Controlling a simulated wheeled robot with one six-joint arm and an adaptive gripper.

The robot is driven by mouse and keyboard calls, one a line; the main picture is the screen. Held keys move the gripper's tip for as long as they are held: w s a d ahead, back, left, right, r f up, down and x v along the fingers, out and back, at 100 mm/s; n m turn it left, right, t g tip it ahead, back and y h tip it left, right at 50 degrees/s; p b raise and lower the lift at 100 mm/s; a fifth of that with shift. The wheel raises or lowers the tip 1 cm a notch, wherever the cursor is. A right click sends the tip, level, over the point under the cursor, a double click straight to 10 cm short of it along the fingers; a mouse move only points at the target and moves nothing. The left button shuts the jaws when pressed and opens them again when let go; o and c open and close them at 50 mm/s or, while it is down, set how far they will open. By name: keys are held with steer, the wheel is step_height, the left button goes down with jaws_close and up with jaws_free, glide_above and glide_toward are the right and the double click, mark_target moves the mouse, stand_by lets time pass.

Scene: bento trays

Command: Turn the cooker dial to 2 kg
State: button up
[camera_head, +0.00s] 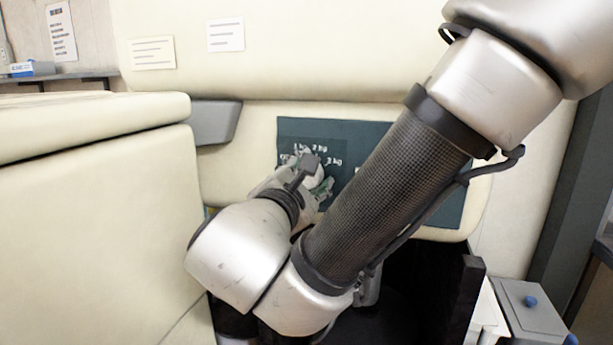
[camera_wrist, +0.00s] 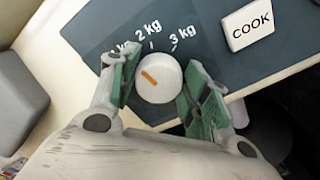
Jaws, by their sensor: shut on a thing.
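The cooker dial (camera_wrist: 160,86) is a white round knob with an orange mark, on a dark blue-grey panel (camera_wrist: 205,55). In the wrist view the mark points up and left, toward the partly hidden label left of "2 kg", and not at the "2 kg" label (camera_wrist: 148,28). The "3 kg" label (camera_wrist: 183,38) is to the right. My gripper (camera_wrist: 160,74) has its green-padded fingers on both sides of the dial and is shut on it. In the head view my gripper (camera_head: 314,176) is at the panel and partly covers the dial.
A white COOK button (camera_wrist: 249,24) is right of the dial in the wrist view. A grey block (camera_head: 215,121) juts out left of the panel. A large cream body (camera_head: 95,215) stands close on the left. A grey box with a blue knob (camera_head: 531,302) is at lower right.

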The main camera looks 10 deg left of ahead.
steer(key=m, duration=0.5)
steer(key=shift+d+f+m, duration=0.1)
steer(key=shift+f+m, duration=0.05)
steer(key=shift+m, duration=0.25)
stand_by(0.4)
steer(key=o, duration=1)
steer(key=s, duration=0.8)
steer(key=s+a, duration=0.1)
steer(key=s, duration=0.3)
